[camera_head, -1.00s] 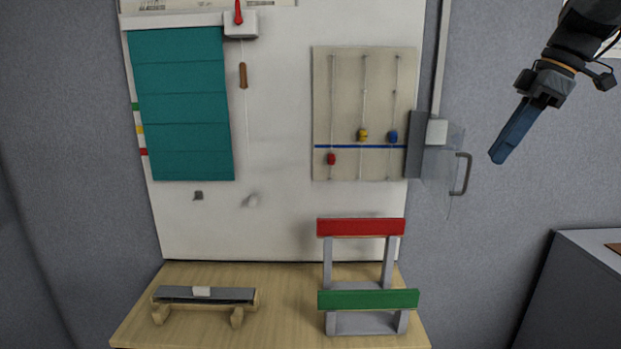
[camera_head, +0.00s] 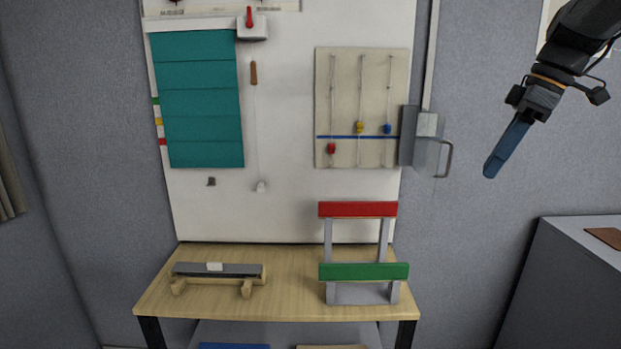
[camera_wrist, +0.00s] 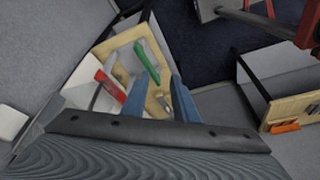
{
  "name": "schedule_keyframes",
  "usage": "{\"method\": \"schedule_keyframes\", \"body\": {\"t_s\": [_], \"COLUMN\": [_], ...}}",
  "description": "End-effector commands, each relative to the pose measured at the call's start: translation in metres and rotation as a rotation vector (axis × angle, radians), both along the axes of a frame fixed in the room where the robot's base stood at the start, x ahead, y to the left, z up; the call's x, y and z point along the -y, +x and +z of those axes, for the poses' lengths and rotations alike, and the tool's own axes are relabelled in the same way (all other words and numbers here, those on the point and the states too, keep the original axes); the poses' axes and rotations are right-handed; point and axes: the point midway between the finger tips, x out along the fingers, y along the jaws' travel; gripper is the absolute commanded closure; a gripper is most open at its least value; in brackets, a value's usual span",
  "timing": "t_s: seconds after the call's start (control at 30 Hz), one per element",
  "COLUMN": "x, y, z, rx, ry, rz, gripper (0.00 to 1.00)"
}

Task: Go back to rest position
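My gripper (camera_head: 490,170) is at the upper right in the head view, pointing down and left in front of the grey wall. It is clear of the board and the table. In the wrist view its two blue fingers (camera_wrist: 158,80) stand apart with nothing held between them. The head view shows the fingers edge-on, as one blue shape. The white board (camera_head: 285,210) stands left of my gripper, with a teal panel (camera_head: 200,115), a beige bead panel (camera_head: 345,100) and a grey handle (camera_head: 449,160).
The wooden table (camera_head: 295,285) carries a red-and-green barred stand (camera_head: 360,271) and a grey bar on wooden supports (camera_head: 240,270). A grey cabinet (camera_head: 575,280) stands at the right. A brown-handled cord (camera_head: 254,72) hangs on the board. Open space surrounds my gripper.

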Motion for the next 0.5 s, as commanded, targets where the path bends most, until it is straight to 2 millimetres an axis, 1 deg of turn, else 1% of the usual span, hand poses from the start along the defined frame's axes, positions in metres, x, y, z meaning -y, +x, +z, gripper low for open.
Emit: {"method": "schedule_keyframes", "body": {"t_s": [0.17, 0.27, 0.37, 0.47, 0.5], "x": [-0.017, -0.028, -0.042, -0.06, -0.069], "y": [-0.002, -0.005, -0.01, -0.019, -0.025], "z": [-0.03, -0.052, -0.079, -0.111, -0.126], "rx": [-0.051, -0.084, -0.12, -0.156, -0.171], "ry": [-0.016, -0.033, -0.051, -0.078, -0.09], "rz": [-0.095, -0.169, -0.255, -0.358, -0.407], "gripper": [0.74, 0.74, 0.74, 0.74, 0.74]}}
